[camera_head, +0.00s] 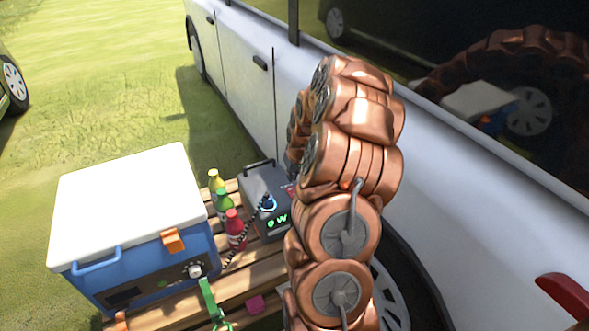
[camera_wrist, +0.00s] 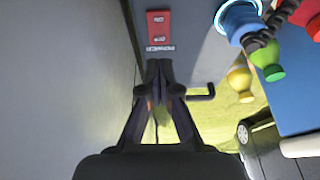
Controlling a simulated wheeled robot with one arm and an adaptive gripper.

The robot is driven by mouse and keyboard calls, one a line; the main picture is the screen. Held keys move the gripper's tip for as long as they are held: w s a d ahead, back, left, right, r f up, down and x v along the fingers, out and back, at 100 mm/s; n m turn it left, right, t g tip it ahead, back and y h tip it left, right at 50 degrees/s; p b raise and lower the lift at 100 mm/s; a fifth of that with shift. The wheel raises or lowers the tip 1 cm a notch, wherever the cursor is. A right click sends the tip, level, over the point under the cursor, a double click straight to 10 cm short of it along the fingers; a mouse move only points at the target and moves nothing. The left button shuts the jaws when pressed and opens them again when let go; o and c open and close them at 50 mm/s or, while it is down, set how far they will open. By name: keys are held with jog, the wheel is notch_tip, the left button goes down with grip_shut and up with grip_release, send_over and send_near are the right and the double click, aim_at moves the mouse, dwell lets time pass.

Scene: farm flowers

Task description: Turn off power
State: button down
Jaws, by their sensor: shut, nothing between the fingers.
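The power station (camera_head: 262,187) is a dark grey box with a top handle, standing on a wooden slatted table. Its green display (camera_head: 277,221) appears to read "0 W". A blue plug (camera_head: 267,203) with a striped cord sits in its front, ringed by light; the plug also shows in the wrist view (camera_wrist: 240,22). In the wrist view, a red power switch (camera_wrist: 158,25) with ON and OFF marks is on the grey panel. I cannot tell which side is pressed. My gripper (camera_wrist: 160,66) is shut and empty, its tips just below the switch label in the picture. In the head view my arm hides the gripper.
A blue cooler (camera_head: 155,258) with a white lid (camera_head: 130,200) stands left of the power station. Yellow, green and red bottles (camera_head: 235,230) stand between them. A pink block (camera_head: 255,304) lies on the table (camera_head: 250,275). A white vehicle (camera_head: 240,55) stands close behind and right.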

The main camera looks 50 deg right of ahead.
aim_at(293, 193)
jog(key=shift+s+x, duration=0.2)
jog(key=shift+x, duration=1.05)
jog(key=shift+s+x, duration=0.15)
jog(key=shift+x, duration=1.1)
jog(key=shift+a+f, duration=0.1)
jog(key=shift+f, duration=0.15)
jog(key=shift+w+f+g, duration=0.1)
jog(key=shift+w+g, duration=0.05)
jog(key=shift+g, duration=0.15)
jog(key=shift+s+f, duration=0.1)
jog(key=shift+s, duration=0.1)
jog(key=shift+s+a, duration=0.25)
jog(key=shift+s, duration=0.45)
jog(key=shift+r, duration=0.2)
